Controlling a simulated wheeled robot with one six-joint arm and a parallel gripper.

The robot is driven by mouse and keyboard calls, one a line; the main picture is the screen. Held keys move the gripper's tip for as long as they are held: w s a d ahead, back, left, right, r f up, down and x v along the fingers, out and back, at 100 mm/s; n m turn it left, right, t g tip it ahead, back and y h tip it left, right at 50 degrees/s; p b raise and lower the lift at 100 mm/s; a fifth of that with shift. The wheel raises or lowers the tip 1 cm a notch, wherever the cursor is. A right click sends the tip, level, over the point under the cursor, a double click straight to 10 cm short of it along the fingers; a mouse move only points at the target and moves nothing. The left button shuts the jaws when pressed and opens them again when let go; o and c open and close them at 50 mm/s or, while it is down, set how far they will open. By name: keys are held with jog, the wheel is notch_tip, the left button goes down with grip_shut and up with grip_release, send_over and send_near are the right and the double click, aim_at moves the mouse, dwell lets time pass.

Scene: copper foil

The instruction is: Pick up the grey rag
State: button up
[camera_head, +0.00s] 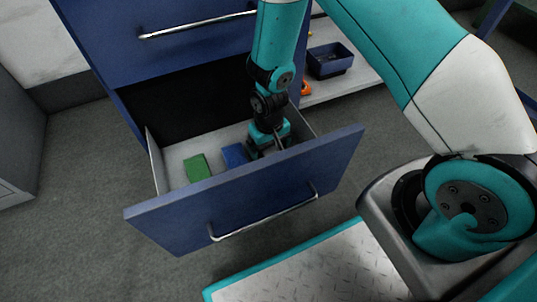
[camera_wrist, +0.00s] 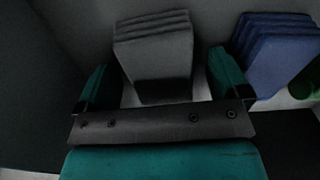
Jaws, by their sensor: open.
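The grey rag (camera_wrist: 155,55) is a folded stack in the wrist view, between my two open fingers. My gripper (camera_wrist: 162,80) has one teal finger on each side of it, with a small gap showing on the right side; I cannot tell whether either finger touches it. In the head view my gripper (camera_head: 268,148) reaches down into the right part of the open drawer (camera_head: 240,205). The grey rag is hidden there behind my gripper and the drawer front.
A folded blue rag (camera_head: 235,155) lies beside my gripper, and a green one (camera_head: 196,168) lies further left. The drawer's walls and front surround my gripper. A dark blue bin (camera_head: 330,60) and an orange object (camera_head: 306,88) sit on a shelf at the right.

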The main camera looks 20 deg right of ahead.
jog(key=shift+f, duration=0.1)
jog(key=shift+c, duration=0.4)
jog(key=c, duration=0.9)
notch_tip(320, 180, up, 20)
jog(key=p, duration=1.1)
jog(key=shift+p, duration=0.35)
